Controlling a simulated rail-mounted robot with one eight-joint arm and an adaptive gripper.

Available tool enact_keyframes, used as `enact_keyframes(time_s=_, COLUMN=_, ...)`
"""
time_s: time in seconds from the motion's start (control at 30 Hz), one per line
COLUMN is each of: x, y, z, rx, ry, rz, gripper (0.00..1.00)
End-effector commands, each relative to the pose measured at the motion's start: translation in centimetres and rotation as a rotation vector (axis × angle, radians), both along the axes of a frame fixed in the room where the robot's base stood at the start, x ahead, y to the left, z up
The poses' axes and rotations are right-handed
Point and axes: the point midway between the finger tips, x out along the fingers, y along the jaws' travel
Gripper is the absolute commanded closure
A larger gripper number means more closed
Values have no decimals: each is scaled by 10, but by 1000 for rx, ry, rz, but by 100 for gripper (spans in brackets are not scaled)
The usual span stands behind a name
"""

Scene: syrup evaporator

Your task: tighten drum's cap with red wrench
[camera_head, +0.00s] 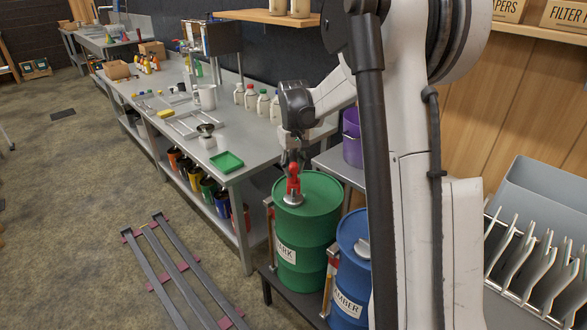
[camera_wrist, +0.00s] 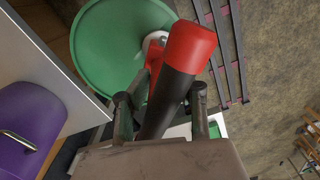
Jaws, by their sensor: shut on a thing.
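The green drum (camera_head: 307,232) with a label ending in "ARK" stands upright on a low dark stand. Its pale round cap (camera_head: 293,200) is on the drum's top, and part of it shows in the wrist view (camera_wrist: 150,42). My gripper (camera_head: 291,158) is above the drum, pointing down. It is shut on the red wrench (camera_head: 293,182), around its black handle (camera_wrist: 164,108). The wrench's red end (camera_wrist: 192,45) points down over the cap and partly hides it in the wrist view. I cannot tell whether the wrench touches or seats on the cap.
A blue drum (camera_head: 352,265) labelled "MBER" stands close on the right, partly behind my arm. A purple container (camera_head: 352,138) is behind the drums. A grey workbench (camera_head: 195,125) with bottles and a green tray (camera_head: 227,161) runs to the left. Metal rails (camera_head: 180,265) lie on the floor.

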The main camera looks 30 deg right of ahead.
Motion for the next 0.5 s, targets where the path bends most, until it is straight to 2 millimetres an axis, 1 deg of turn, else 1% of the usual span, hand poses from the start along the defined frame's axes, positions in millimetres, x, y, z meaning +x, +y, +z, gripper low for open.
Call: enact_keyframes(time_s=0.5, x=0, y=0, z=-14, rx=0, ry=0, rz=0, gripper=100)
